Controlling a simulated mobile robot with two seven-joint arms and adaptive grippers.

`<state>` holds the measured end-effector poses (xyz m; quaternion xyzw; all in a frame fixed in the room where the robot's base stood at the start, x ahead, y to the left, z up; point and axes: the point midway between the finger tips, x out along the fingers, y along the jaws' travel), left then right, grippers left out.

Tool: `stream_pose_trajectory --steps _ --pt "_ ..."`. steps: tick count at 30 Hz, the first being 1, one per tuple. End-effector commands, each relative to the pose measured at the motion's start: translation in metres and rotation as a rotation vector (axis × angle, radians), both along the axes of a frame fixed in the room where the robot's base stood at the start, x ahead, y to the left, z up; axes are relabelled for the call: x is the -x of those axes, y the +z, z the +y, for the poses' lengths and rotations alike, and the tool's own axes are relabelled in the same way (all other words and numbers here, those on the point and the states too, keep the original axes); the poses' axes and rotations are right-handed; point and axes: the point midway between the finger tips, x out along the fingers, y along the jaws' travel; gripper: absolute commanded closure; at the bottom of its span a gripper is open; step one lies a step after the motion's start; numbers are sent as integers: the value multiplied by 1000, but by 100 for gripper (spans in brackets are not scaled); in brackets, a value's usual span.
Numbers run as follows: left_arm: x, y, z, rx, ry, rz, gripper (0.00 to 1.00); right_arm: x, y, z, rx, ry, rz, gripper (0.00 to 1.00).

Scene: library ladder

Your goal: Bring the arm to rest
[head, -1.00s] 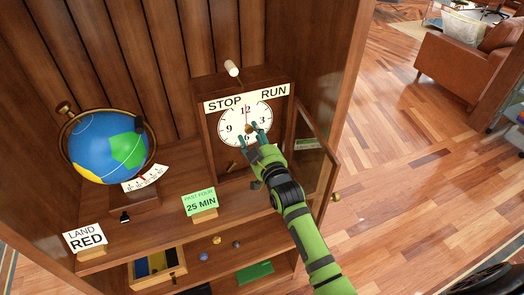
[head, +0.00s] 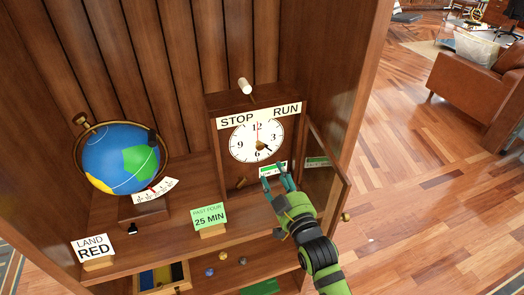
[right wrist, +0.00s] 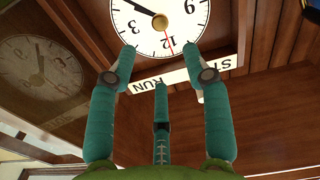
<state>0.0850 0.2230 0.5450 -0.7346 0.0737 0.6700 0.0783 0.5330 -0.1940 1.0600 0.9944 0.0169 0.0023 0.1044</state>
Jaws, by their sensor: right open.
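My right gripper (head: 278,174) is open and empty, just below and right of the clock dial (head: 250,143), apart from it. In the right wrist view the fingers of my right gripper (right wrist: 160,62) are spread, with nothing between them. The dial (right wrist: 178,12) shows upside down there, just beyond the fingertips. Its black hands point to the lower right in the head view, and a thin red hand points up toward 12. A white-tipped lever (head: 244,86) stands above the STOP RUN plate (head: 236,121). My left gripper is not in view.
The clock's glass door (head: 328,175) stands open close to my right gripper. A globe (head: 120,158) stands on the left, with a LAND RED card (head: 93,248) and a 25 MIN card (head: 209,217) on the shelf. The wooden floor (head: 410,170) at right is clear.

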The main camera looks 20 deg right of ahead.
Motion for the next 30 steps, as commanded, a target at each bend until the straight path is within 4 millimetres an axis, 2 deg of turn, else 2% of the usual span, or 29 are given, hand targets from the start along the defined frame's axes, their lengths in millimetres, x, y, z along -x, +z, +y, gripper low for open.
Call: stream_pose_trajectory --steps 5,8,10,15,18,24,30 --pt "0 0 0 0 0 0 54 2 -3 0 -1 1 18 51" --pt "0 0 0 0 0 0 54 13 -20 1 -7 7 108 51" --pt "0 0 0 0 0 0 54 29 -40 2 -13 12 223 51" --pt "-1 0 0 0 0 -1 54 96 -95 4 -30 13 590 51" --pt "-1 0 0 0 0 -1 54 133 -114 4 -35 7 753 51" --pt "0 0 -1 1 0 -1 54 194 -134 3 -34 -10 992 51" --pt "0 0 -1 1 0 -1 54 247 -141 1 -29 -28 1184 51"
